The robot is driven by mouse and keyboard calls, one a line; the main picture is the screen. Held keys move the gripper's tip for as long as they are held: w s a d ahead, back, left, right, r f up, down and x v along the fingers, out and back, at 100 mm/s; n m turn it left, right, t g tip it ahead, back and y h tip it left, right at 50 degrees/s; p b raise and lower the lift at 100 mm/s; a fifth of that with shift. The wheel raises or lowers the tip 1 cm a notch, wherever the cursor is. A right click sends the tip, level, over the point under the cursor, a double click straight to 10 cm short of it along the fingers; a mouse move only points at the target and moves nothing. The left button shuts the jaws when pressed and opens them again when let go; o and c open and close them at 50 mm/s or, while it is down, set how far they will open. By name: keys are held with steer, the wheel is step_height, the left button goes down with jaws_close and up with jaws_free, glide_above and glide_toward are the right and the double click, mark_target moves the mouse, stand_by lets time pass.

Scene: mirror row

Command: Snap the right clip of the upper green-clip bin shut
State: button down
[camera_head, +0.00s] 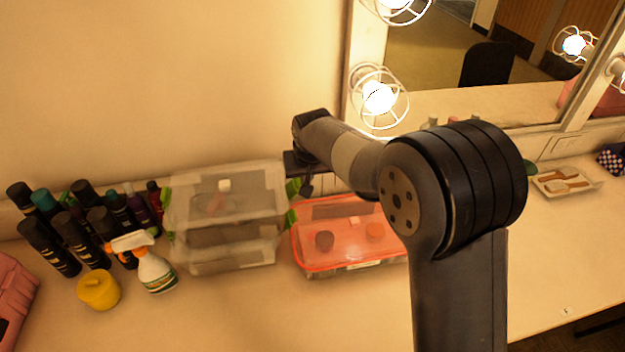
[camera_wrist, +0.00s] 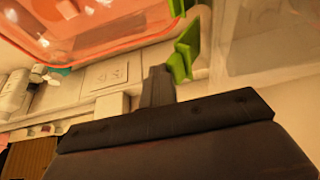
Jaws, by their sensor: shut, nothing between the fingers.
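Two clear bins with green clips stand stacked in the head view, the upper green-clip bin (camera_head: 225,187) on top. Its right clip (camera_head: 293,187) shows as a green bit at the right side, partly behind my gripper (camera_head: 305,187). Another green clip (camera_head: 291,218) is lower on the same side. In the wrist view my gripper (camera_wrist: 157,86) shows as dark shut fingers with nothing in them. A green clip (camera_wrist: 183,50) stands out at an angle right beside the fingertips, with clear bin wall (camera_wrist: 265,35) to its right. I cannot tell whether they touch.
An orange-lidded clear bin (camera_head: 345,235) sits right of the stack, close under my arm. A caged bulb (camera_head: 378,98) and mirror are behind. The front counter is bare.

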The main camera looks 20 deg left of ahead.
mark_target(292, 180)
steer(key=shift+s+a+r+p, duration=0.2)
steer(key=shift+s+a, duration=0.25)
steer(key=shift+a, duration=0.3)
steer(key=shift+s+a+r+p, duration=0.2)
steer(key=shift+s+a, duration=0.25)
steer(key=shift+a, duration=0.3)
steer(key=shift+w+d+r+p, duration=0.15)
steer(key=shift+r+p, duration=0.5)
steer(key=shift+r, duration=0.35)
steer(key=shift+w+d+r+p, duration=0.1)
steer(key=shift+d+r+p, duration=0.05)
steer(key=shift+r+p, duration=0.65)
steer(key=shift+w+d+r+p, duration=0.15)
steer(key=shift+r+p, duration=0.35)
steer(key=shift+r, duration=0.65)
steer(key=shift+s, duration=0.1)
steer(key=shift+d, duration=0.15)
